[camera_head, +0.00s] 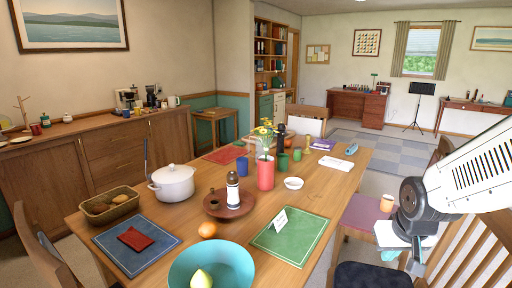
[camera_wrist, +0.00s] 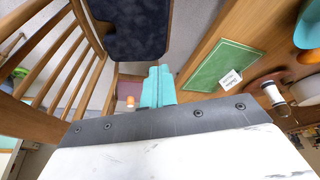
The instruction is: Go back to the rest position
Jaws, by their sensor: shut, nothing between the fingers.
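My gripper (camera_head: 390,256) is at the right of the head view, pointing down beside the right side of the dining table (camera_head: 347,182). Its teal fingers are small and partly hidden by the white wrist. In the wrist view my gripper (camera_wrist: 157,88) shows its teal fingers together, with nothing held between them. An orange cup (camera_head: 387,203) stands on a purple chair seat behind the gripper in the head view. The cup (camera_wrist: 130,102) appears just left of the fingers in the wrist view, apart from them.
A slatted wooden chair (camera_wrist: 52,52) and a dark seat cushion (camera_wrist: 130,27) are close to the gripper. The table holds a green placemat (camera_head: 290,236), a teal bowl (camera_head: 212,266), a red vase (camera_head: 266,174) and a white pot (camera_head: 173,184). Open floor lies beyond the table.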

